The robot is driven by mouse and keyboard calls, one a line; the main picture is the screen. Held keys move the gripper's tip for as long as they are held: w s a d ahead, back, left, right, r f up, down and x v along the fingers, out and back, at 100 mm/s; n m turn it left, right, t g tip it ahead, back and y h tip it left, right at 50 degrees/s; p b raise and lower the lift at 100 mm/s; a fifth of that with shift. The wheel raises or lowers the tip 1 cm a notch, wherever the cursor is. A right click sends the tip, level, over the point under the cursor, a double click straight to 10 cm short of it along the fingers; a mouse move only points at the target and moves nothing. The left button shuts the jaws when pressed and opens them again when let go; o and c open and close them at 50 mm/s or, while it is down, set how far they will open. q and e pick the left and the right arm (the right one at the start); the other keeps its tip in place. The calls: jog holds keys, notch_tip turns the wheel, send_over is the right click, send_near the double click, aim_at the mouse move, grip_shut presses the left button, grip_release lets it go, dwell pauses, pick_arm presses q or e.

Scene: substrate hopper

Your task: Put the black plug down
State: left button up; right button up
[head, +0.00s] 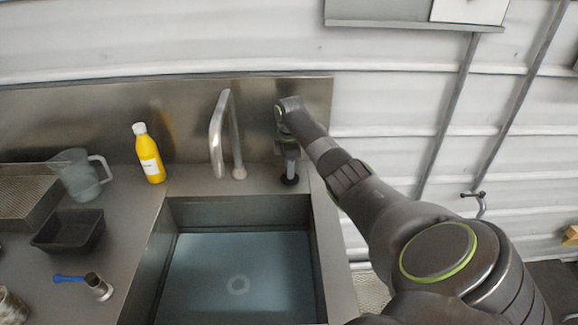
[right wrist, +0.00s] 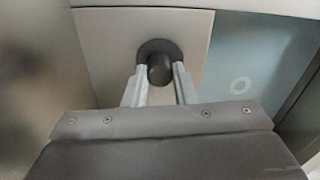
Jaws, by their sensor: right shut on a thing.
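The black plug (head: 290,180) is at the lower end of my right gripper (head: 290,167), over the steel ledge behind the sink in the head view. In the right wrist view, the black plug (right wrist: 158,60) shows as a round dark disc with a knob between the two fingertips of my right gripper (right wrist: 158,82). The gripper is shut on the knob and points down. I cannot tell for sure whether the disc touches the ledge. My left gripper is not in view.
The sink basin (head: 185,275) holds bluish water, with a pale drain ring (head: 238,285) at its bottom. A faucet (head: 217,135) stands left of my gripper. A yellow bottle (head: 149,155), a clear jug (head: 80,178) and a black tray (head: 70,232) stand farther left.

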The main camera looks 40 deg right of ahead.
jog(key=shift+f, duration=0.2)
jog(key=o, duration=1)
jog(key=shift+r, duration=0.35)
notch_tip(320, 180, up, 12)
jog(key=b, duration=0.1)
jog(key=shift+f, duration=0.2)
jog(key=shift+f, duration=0.1)
